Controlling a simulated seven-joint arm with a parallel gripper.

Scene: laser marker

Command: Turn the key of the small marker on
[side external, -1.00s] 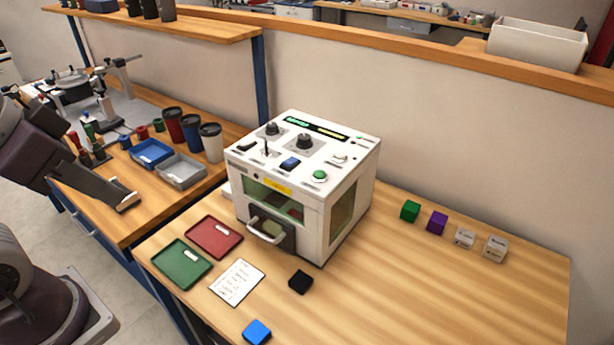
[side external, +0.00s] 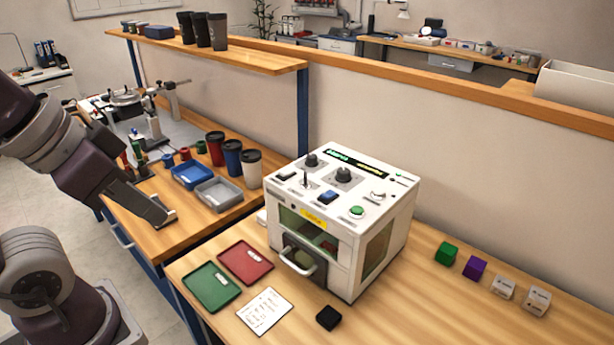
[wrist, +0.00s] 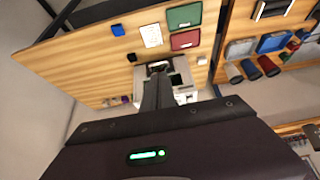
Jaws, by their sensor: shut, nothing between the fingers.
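The small marker (side external: 345,220) is a white box with a front window, a door handle and a sloped control panel. Its panel carries two dark round knobs, a blue button (side external: 327,197), a green button (side external: 357,212) and a lit display (side external: 357,163). A small silvery control (side external: 378,195) sits at the panel's right; I cannot tell whether it is the key or how it is turned. My gripper (side external: 167,218) is shut and empty, left of the marker and apart from it. In the wrist view my gripper (wrist: 158,75) overlaps the marker (wrist: 182,78) and hides part of it.
Green tray (side external: 212,287), red tray (side external: 246,262), paper sheet (side external: 264,310) and black block (side external: 329,317) lie before the marker. Green (side external: 446,253) and purple (side external: 475,267) cubes and two pale cubes stand right. Cups (side external: 233,158) and bins (side external: 218,193) stand on the left bench.

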